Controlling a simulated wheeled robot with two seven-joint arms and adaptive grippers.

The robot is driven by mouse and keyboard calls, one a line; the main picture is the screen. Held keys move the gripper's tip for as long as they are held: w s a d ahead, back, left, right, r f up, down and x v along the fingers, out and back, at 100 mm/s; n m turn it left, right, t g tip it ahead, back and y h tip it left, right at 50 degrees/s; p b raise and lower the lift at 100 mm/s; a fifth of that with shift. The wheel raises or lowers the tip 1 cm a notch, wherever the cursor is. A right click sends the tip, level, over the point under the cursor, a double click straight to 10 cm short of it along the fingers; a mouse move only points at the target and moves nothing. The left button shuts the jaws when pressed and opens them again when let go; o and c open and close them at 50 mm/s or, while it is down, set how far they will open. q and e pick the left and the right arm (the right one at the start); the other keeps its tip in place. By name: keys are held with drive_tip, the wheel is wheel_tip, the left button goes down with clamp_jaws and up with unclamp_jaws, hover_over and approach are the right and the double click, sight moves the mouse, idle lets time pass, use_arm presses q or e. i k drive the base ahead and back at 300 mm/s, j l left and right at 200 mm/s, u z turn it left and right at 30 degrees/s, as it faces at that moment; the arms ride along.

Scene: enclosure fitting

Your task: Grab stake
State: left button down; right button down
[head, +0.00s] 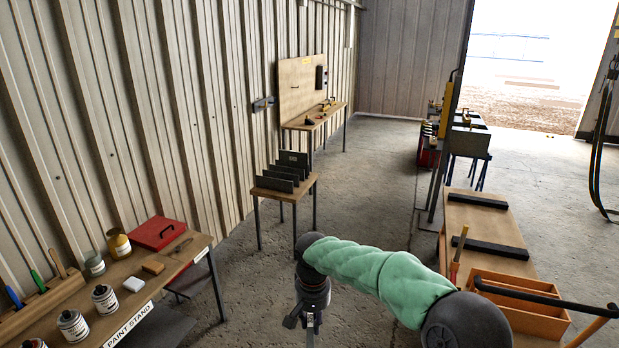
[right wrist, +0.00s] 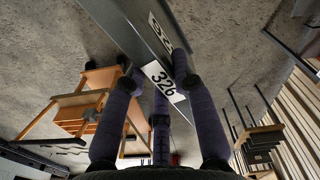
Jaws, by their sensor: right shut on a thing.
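A grey metal stake (right wrist: 140,42) with an angled profile runs from the top edge to the middle of the right wrist view. It carries a white label reading 326 and a second label higher up, partly hidden by a finger. My right gripper (right wrist: 165,85) is shut on the stake, with its purple-grey fingers around it. In the head view my right gripper (head: 308,312) points down over the concrete floor at the bottom centre, and a thin pale piece shows below it. My left gripper is not in view.
A paint stand (head: 190,245) with cans and a red box (head: 158,233) is at the left. A small table (head: 267,183) holds a dark slotted rack (head: 288,170). A wooden bench (head: 490,222) with an orange tote (head: 520,310) is at the right. Floor between is clear.

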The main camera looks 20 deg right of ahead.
sight(463, 233)
drive_tip(key=i+l+z, duration=0.7)
drive_tip(key=i+z, duration=0.6)
drive_tip(key=i, duration=0.2)
drive_tip(key=i+j+z, duration=0.1)
drive_tip(key=i+z, duration=0.3)
drive_tip(key=i, duration=0.15)
drive_tip(key=i+z, duration=0.35)
drive_tip(key=i, duration=0.3)
drive_tip(key=j, duration=0.05)
